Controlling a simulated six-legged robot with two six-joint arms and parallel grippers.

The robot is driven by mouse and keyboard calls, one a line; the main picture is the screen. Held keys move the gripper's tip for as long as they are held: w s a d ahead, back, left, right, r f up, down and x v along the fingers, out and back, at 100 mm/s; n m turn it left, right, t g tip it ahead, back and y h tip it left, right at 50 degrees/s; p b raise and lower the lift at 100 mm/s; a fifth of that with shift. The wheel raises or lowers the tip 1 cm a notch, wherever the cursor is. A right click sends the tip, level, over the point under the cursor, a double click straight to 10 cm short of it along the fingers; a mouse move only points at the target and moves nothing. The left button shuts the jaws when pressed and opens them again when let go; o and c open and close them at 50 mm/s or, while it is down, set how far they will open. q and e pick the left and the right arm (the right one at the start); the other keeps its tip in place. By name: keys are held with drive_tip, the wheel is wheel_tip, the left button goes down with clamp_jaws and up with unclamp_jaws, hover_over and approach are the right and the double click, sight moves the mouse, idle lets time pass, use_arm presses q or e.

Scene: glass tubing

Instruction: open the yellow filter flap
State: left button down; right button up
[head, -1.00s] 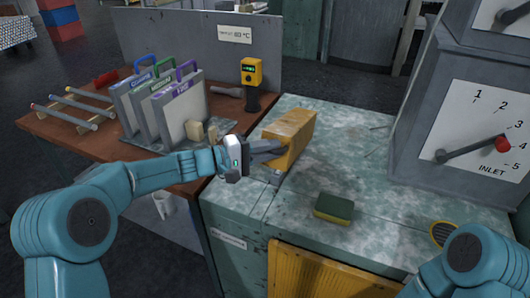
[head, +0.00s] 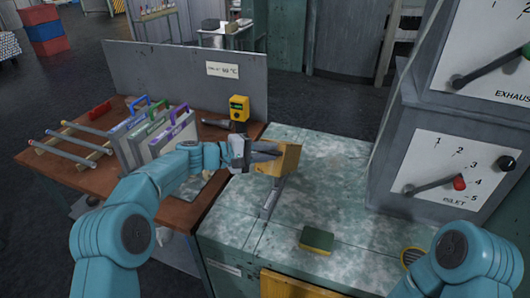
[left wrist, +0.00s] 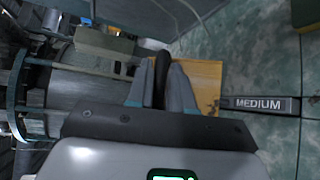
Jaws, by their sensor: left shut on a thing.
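The yellow filter flap (head: 283,158) is on top of the green cabinet, near its back left edge, and stands raised. It also shows as a flat yellow panel in the left wrist view (left wrist: 204,80). My left gripper (head: 264,151) is at the flap's left side. In the left wrist view its fingers (left wrist: 161,90) are closed around a dark handle (left wrist: 162,70) in front of the panel. A grey bar marked MEDIUM (left wrist: 258,104) lies beside the flap; it also shows in the head view (head: 269,200). My right gripper is not in view.
A green and yellow sponge (head: 317,240) lies on the cabinet top. Filters with coloured handles (head: 170,140) and a yellow device (head: 239,107) stand on the brown bench to the left. A grey unit with levers (head: 440,170) rises at the right. The cabinet top between is mostly clear.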

use_arm(q)
drive_tip(key=c, duration=1.1)
unclamp_jaws()
drive_tip(key=shift+c, duration=0.2)
drive_tip(key=shift+a, duration=0.1)
drive_tip(key=shift+s+a+b, duration=0.1)
drive_tip(key=shift+a+b, duration=0.2)
drive_tip(key=shift+a, duration=0.05)
drive_tip(key=b+v, duration=0.4)
drive_tip(key=v, duration=1.1)
drive_tip(key=shift+a, duration=0.15)
drive_tip(key=shift+s+r, duration=0.1)
drive_tip(key=shift+s+a, duration=0.1)
